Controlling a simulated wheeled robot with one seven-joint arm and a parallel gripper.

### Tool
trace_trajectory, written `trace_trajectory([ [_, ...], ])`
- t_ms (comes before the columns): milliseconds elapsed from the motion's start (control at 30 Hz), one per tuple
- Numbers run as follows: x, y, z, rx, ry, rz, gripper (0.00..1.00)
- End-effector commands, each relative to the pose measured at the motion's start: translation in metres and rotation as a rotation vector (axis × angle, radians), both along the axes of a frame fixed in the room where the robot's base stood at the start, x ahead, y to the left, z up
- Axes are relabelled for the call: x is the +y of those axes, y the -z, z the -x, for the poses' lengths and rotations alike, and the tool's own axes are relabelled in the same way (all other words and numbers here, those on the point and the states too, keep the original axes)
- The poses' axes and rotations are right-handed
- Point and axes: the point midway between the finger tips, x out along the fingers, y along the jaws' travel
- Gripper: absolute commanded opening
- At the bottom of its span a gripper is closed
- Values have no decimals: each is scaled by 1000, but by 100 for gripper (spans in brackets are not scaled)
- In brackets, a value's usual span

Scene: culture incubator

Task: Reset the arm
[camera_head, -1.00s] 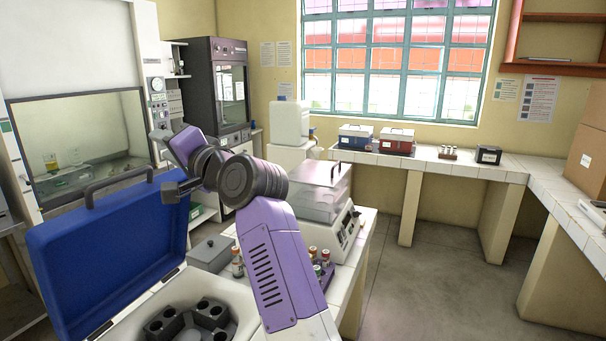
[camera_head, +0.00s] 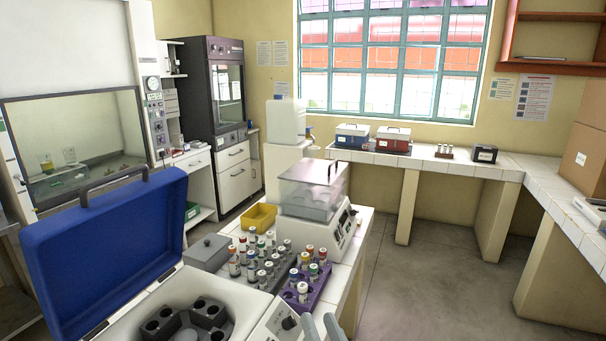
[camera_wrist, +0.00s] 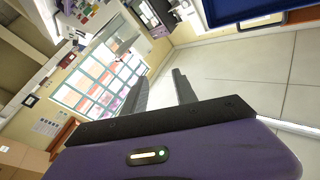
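My gripper (camera_wrist: 160,84) shows in the wrist view with its two dark fingers spread apart and nothing between them. In the head view only grey tips of my gripper (camera_head: 320,326) show at the bottom edge, to the right of the white centrifuge (camera_head: 262,322). The rest of the arm is out of that view. The wrist view is tilted, with the window (camera_wrist: 98,88) on the left and pale floor or wall panels on the right.
The centrifuge's blue lid (camera_head: 105,250) stands open. Sample tubes fill a grey rack (camera_head: 262,265) and a purple rack (camera_head: 318,290). A clear-lidded machine (camera_head: 318,205) and a yellow tray (camera_head: 259,216) stand behind. The floor (camera_head: 425,270) on the right is clear.

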Motion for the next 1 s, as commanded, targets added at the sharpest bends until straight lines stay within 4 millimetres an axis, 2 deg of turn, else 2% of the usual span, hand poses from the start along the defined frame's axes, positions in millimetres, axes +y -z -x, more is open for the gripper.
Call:
trace_trajectory([
  [33,-15,13,20,0,28,31,34],
  [100,-33,24,45,-5,64,74,34],
  [400,-95,53,154,1,186,250,34],
  [700,-135,61,258,82,258,397,34],
  [1000,-159,74,347,275,284,478,34],
])
